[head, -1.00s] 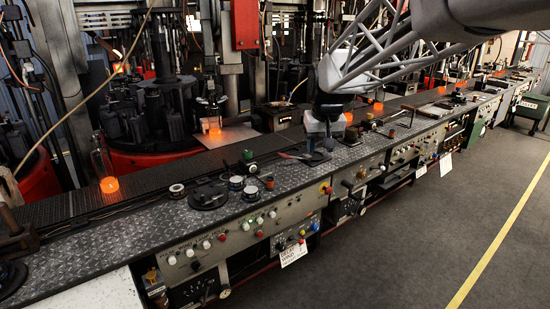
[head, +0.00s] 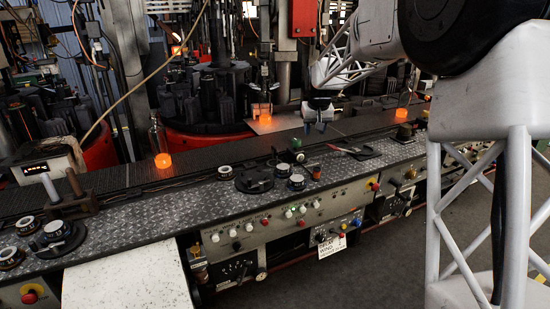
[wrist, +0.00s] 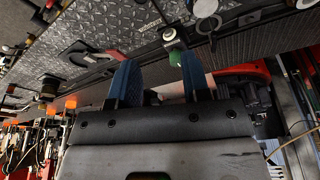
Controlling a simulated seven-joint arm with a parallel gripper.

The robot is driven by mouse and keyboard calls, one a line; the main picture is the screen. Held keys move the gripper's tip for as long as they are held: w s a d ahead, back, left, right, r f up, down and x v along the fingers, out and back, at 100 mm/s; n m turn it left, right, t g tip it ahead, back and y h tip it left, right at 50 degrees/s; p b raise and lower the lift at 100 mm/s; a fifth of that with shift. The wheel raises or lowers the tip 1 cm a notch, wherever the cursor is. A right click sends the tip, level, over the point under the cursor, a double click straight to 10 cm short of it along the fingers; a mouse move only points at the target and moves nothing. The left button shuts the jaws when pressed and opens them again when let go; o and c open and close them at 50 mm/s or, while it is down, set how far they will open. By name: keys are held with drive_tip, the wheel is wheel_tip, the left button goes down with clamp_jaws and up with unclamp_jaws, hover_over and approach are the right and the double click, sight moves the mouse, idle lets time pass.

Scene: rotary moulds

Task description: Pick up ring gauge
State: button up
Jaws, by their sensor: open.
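Several small round ring-like pieces with pale rims and dark centres lie on the checkered metal bench; I cannot tell which is the ring gauge. One (head: 224,172) lies alone. Another (head: 282,170) and a third (head: 297,183) sit close together, right of a black round plate (head: 254,181). My gripper (head: 319,127) is open and empty above the back part of the bench, behind and right of these pieces. In the wrist view its two blue fingers (wrist: 157,62) are apart, with nothing between them.
A green-knobbed part (head: 296,144) and a red-handled tool (head: 340,149) are near my gripper. A clear bottle with a glowing orange base (head: 162,159) stands on the dark belt (head: 120,180). More round pieces and a bracket (head: 70,204) lie at left.

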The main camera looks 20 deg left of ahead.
drive_tip(key=n, duration=0.2)
hover_over(275, 149)
drive_tip(key=s, duration=0.1)
drive_tip(key=f, duration=1.1)
drive_tip(key=shift+s+d, duration=0.2)
drive_tip(key=shift+d, duration=0.15)
drive_tip(key=shift+x, duration=1.3)
drive_tip(key=shift+f, duration=0.1)
drive_tip(key=shift+x, duration=2.5)
drive_tip(key=shift+w+a, duration=0.15)
clamp_jaws()
